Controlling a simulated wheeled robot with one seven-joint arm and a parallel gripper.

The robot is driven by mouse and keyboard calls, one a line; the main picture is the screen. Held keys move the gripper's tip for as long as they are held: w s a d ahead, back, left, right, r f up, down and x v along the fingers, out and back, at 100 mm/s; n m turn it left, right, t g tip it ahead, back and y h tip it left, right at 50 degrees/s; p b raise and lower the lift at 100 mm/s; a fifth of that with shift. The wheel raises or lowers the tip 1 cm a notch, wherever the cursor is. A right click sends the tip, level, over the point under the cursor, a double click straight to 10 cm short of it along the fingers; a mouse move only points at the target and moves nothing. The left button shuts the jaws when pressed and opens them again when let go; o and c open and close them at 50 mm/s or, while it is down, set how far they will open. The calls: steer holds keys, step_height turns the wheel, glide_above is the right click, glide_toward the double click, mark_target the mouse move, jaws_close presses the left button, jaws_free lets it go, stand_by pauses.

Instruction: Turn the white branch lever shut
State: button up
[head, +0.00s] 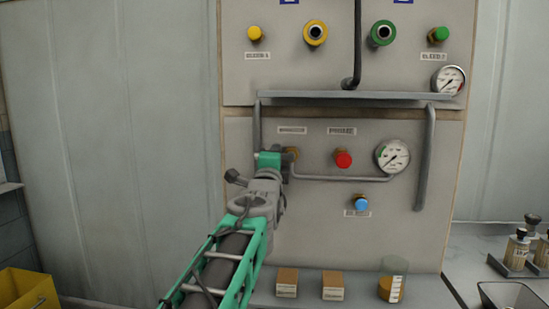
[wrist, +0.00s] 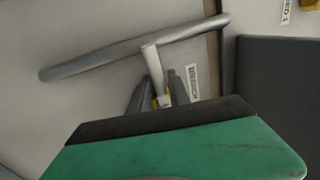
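A pale, whitish bar (wrist: 153,65), which looks like the white branch lever, shows in the wrist view. It runs from in front of a grey pipe (wrist: 100,60) down to a brass-coloured part (wrist: 164,101). My gripper (wrist: 160,76) has its two dark fingers apart, one on each side of the bar. A small gap shows on the right; contact on the left is unclear. In the head view my gripper (head: 272,160) is at the left of the lower panel, beside a brass fitting (head: 292,152), and hides the lever there.
On the lower panel are a red knob (head: 343,159), a blue knob (head: 361,204) and a gauge (head: 393,156). A thin pipe (head: 340,178) runs to the gauge. Small boxes (head: 287,283) and a beaker (head: 398,266) stand below. A yellow bin (head: 25,290) is at the lower left.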

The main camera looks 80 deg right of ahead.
steer(key=shift+o, duration=1.3)
steer(key=a+f+b, duration=0.1)
steer(key=a, duration=0.6)
steer(key=shift+a+f+b, duration=0.25)
steer(key=shift+a+b, duration=0.05)
steer(key=shift+b, duration=0.05)
